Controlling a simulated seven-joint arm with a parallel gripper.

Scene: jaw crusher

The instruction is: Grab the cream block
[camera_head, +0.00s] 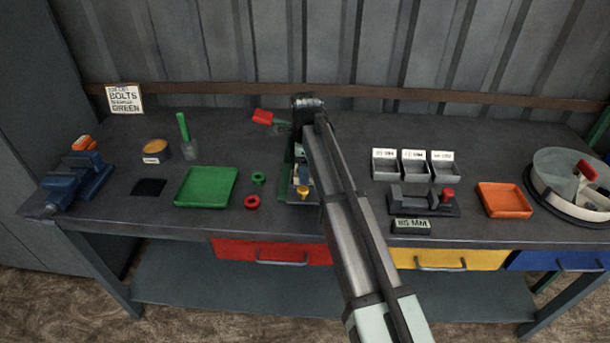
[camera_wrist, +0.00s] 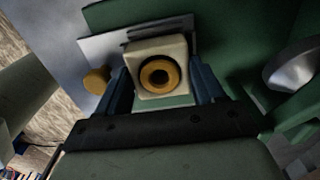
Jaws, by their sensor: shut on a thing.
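The cream block (camera_wrist: 178,53) shows in the wrist view, with an orange-yellow ring around a dark hole on its near face. My gripper (camera_wrist: 162,80) is shut on it, with one blue-grey finger on each side. The block sits in front of a light grey plate (camera_wrist: 95,50) and a green body (camera_wrist: 235,40). I cannot tell whether it touches them. In the head view my arm covers most of this spot, and the green machine (camera_head: 290,178) shows only in part at its left edge.
An orange-yellow knob (camera_wrist: 97,80) is close left of my gripper, and a silver round part (camera_wrist: 293,65) is at the right. On the bench, a green tray (camera_head: 206,187) and red ring (camera_head: 252,202) lie left; grey bins (camera_head: 385,170) and an orange tray (camera_head: 504,200) lie right.

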